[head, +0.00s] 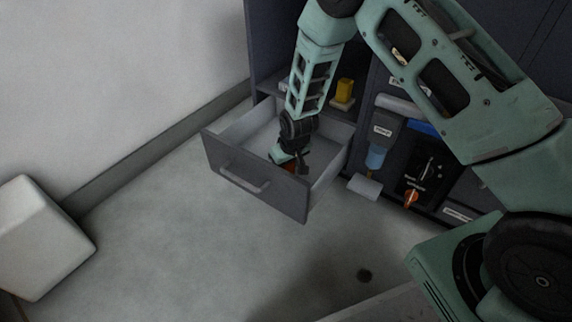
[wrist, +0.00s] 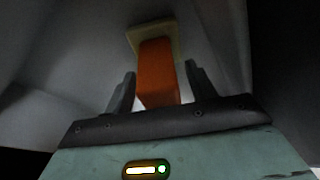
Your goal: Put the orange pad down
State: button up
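The orange pad (wrist: 158,72) is an orange block on a wider tan plate, in the middle of the wrist view. In the head view only a small orange-red patch (head: 290,167) shows, low inside the pulled-out grey drawer (head: 255,178). My gripper (head: 292,160) reaches down into this drawer. In the wrist view my gripper (wrist: 160,88) has a finger on each side of the orange block, with a narrow gap on both sides. The fingers look open around it. Whether the plate rests on the drawer floor is hard to tell.
A yellow block on a plate (head: 344,93) stands on the cabinet shelf behind the drawer. A blue bottle-like unit (head: 377,155) and an orange knob (head: 411,197) are right of the drawer. A white box (head: 40,238) lies far left. The floor before the drawer is clear.

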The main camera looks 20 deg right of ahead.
jog(key=shift+r, duration=0.1)
jog(key=s+a+r+n+g+y+p, duration=0.1)
jog(key=s+a+r+p, duration=0.3)
jog(key=r, duration=0.6)
jog(key=s+a+r+p, duration=0.1)
jog(key=s+r+p, duration=0.3)
jog(key=r, duration=0.7)
jog(key=s+r+n, duration=0.1)
jog(key=s+r, duration=0.3)
jog(key=s, duration=0.4)
jog(key=s+r+n+g+b, duration=0.1)
jog(key=s+r, duration=0.4)
jog(key=s, duration=0.4)
jog(key=s+a+r+n+g+h, duration=0.1)
jog(key=s+r, duration=0.4)
jog(key=s, duration=0.4)
jog(key=shift+r+n, duration=0.15)
jog(key=shift+n, duration=0.25)
jog(key=shift+a, duration=0.1)
